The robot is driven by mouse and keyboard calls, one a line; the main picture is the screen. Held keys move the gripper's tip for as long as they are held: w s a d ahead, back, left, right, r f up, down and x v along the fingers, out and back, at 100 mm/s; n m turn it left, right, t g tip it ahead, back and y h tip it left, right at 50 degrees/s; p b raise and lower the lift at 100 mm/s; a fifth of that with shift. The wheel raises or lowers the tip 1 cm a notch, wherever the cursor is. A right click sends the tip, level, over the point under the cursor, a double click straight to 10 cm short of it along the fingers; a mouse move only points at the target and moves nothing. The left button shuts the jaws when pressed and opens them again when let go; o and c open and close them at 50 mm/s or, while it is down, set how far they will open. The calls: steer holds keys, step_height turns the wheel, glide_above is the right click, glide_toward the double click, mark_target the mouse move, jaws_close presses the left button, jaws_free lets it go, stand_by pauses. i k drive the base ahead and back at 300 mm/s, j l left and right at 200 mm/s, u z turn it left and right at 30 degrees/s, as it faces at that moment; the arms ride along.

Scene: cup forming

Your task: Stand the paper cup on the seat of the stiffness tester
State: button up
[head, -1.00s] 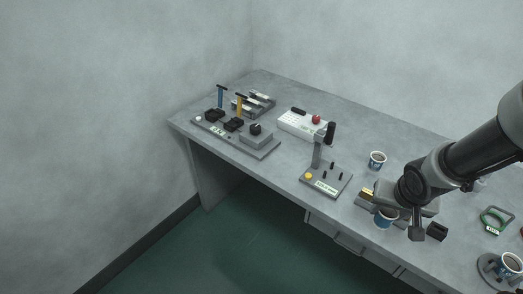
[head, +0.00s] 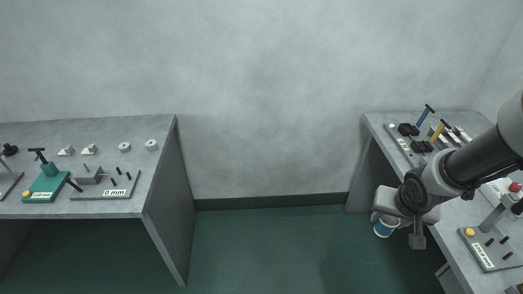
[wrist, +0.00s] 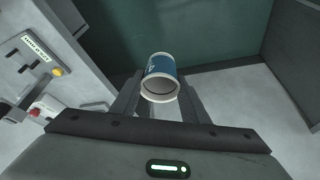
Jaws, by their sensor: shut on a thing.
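My gripper (head: 388,216) is shut on a blue paper cup (head: 386,229) with a white rim. In the wrist view the cup (wrist: 162,72) sits between the two fingers, its open mouth toward the camera. The held cup is in the air over the green floor, just left of the right bench. On the left bench stand a grey device marked "0 mm" (head: 91,193) with a block and small pegs, and a teal device with a black lever (head: 47,181). I cannot tell for certain which device is the stiffness tester.
The left bench (head: 160,160) carries several small metal weights. The right bench (head: 453,206) holds a lever device with a yellow button (head: 488,247) and a plate with blue and yellow handles (head: 403,146). Open floor (head: 270,250) lies between the benches.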

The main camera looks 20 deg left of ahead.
mark_target(122, 179)
steer(key=u, duration=2.3)
